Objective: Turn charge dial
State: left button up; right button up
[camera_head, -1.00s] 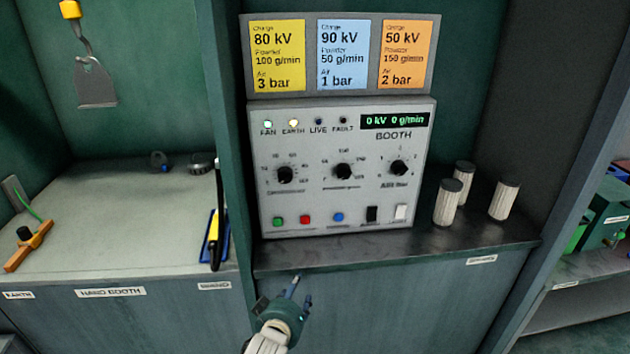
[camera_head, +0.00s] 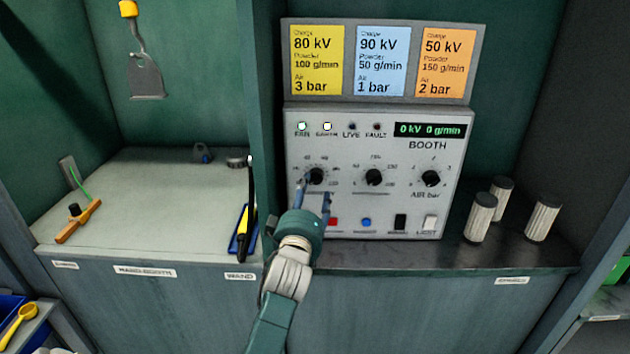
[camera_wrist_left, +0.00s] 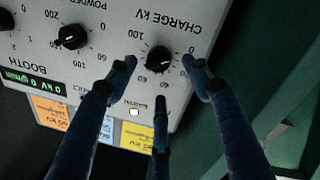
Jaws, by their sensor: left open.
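The charge dial (camera_head: 315,176) is a black round knob at the left of the booth panel (camera_head: 385,208). In the left wrist view the charge dial (camera_wrist_left: 160,59) shows upside down under the label "CHARGE KV". My left gripper (camera_head: 313,192) is open in front of the panel, just below the dial in the head view. In the left wrist view my left gripper's fingers (camera_wrist_left: 160,70) are spread around the dial, with no clear contact. The display (camera_head: 430,130) reads 0 kV 0 g/min. My right gripper is not in view.
The powder dial (camera_head: 373,177) and air dial (camera_head: 431,178) sit to the right on the panel. Setting cards (camera_head: 382,60) stand above. Several buttons and switches line the bottom. White ribbed cylinders (camera_head: 480,218) stand right of the panel. A dividing post (camera_head: 268,110) is close on the left.

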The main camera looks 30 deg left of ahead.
aim_at(315, 182)
pick_arm(q)
jog(key=x, duration=0.4)
jog(key=shift+w+p, duration=0.3)
jog(key=shift+w+a, duration=0.35)
jog(key=shift+w, duration=0.3)
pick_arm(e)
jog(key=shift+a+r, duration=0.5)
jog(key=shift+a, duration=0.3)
pick_arm(q)
jog(key=shift+c, duration=0.5)
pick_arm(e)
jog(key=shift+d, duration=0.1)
pick_arm(q)
jog(key=c, duration=1.1)
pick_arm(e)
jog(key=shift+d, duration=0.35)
